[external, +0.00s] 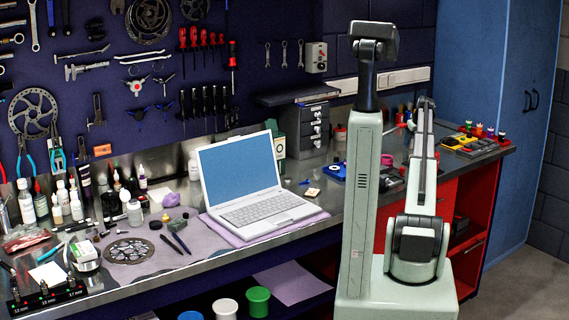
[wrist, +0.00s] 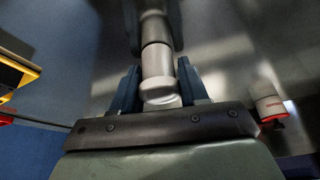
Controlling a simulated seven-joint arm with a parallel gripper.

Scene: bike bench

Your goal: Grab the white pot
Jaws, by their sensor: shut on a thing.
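In the wrist view my gripper (wrist: 158,85) is shut on a pale, whitish-grey cylinder, which looks like the white pot (wrist: 160,90). One dark finger lies on each side of it. A similar pale shape and dark finger shapes continue beyond it on the shiny metal, which look like a reflection. Whether the pot touches the surface I cannot tell. In the external view my gripper and the held pot are hidden behind my arm. Another white tub (external: 224,308) stands on the lower shelf there, between a green and a blue one.
A white container with red (wrist: 268,100) stands right of my gripper in the wrist view. A yellow-edged item (wrist: 15,72) is at the left. On the bench, a laptop (external: 253,190), a small drawer unit (external: 307,128) and a blue item (external: 336,171) stand left of my arm.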

